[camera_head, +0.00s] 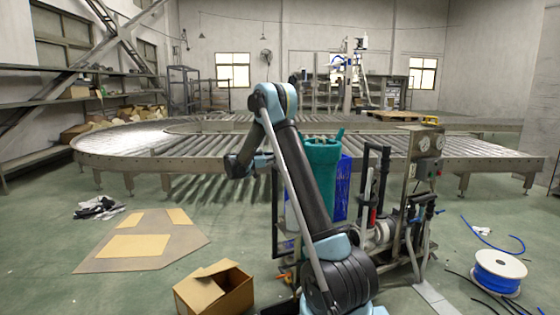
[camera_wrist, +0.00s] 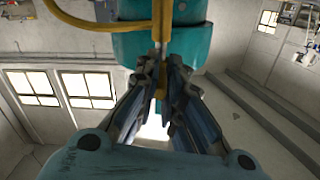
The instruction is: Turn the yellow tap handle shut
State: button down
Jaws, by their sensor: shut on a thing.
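In the wrist view a yellow piece (camera_wrist: 161,94), which looks like the tap handle, shows in the narrow gap between my fingers. My gripper (camera_wrist: 163,72) is shut on it, and the fingers hide most of it. A teal rounded body (camera_wrist: 135,46) lies just beyond the fingertips. In the head view I cannot make out the handle, and my arm covers part of the teal tank (camera_head: 322,165).
A pump stand with gauges (camera_head: 422,160) is right of my arm. An open cardboard box (camera_head: 215,290) and flat cardboard (camera_head: 140,245) lie on the floor at left. A blue hose reel (camera_head: 498,270) stands at right. A roller conveyor (camera_head: 120,163) crosses behind.

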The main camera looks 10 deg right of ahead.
jog(key=c, duration=1.8)
grip_release()
jog(key=shift+f, duration=0.15)
jog(key=shift+o, duration=0.7)
jog(key=shift+w+a+f, duration=0.1)
jog(key=shift+a, duration=0.1)
jog(key=v, duration=1.1)
jog(key=shift+s+a, duration=0.2)
jog(key=shift+a, duration=0.15)
